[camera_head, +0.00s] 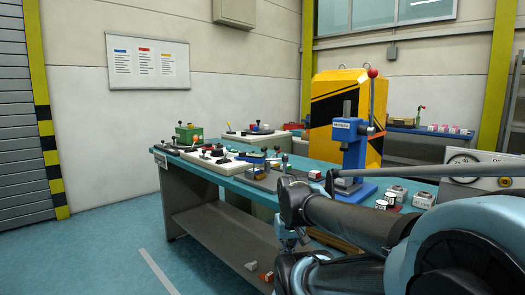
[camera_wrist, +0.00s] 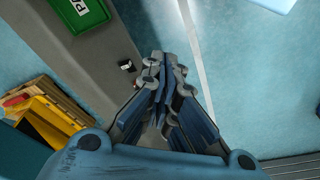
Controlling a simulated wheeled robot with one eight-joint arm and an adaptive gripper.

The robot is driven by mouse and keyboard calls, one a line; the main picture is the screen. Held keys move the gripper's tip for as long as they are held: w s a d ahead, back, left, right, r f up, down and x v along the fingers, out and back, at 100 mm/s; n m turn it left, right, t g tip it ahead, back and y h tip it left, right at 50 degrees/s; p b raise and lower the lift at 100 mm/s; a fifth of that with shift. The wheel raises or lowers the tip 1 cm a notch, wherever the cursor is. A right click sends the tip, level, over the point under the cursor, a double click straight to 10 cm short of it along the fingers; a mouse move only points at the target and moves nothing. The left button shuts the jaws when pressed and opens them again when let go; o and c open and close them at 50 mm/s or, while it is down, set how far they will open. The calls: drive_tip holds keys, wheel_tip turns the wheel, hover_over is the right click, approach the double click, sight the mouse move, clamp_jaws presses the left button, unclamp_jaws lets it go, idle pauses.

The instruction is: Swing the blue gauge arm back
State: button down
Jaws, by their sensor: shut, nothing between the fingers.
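A small blue bar (camera_head: 250,157) shows among the fixtures on the teal workbench (camera_head: 225,168) in the head view. It is too small to tell whether it is the gauge arm or how it is hinged. My gripper (camera_wrist: 160,62) is shut and empty in the wrist view, its fingers together above the floor and the edge of a grey shelf. In the head view my arm reaches from the lower right and my gripper hangs low in front of the bench, apart from the blue bar. The wrist view shows no blue gauge arm.
A blue lever press (camera_head: 355,140) stands on the bench, with grey-white blocks (camera_head: 397,193) to its right. The lower shelf (camera_head: 215,222) juts out under the bench. A green tray (camera_wrist: 78,12) and a yellow crate (camera_wrist: 50,118) show at left in the wrist view. Floor at left is clear.

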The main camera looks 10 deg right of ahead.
wheel_tip(320, 180, up, 34)
drive_tip(key=m+t+h, duration=0.1)
drive_tip(key=m+h, duration=0.1)
drive_tip(key=m, duration=0.4)
hover_over(265, 159)
drive_tip(key=w+a, duration=0.1)
drive_tip(key=a, duration=0.1)
drive_tip(key=x, duration=0.9)
drive_tip(key=shift+w+d, duration=0.2)
drive_tip(key=shift+f, duration=0.1)
drive_tip(key=shift+s+a, duration=0.1)
drive_tip(key=shift+a, duration=0.1)
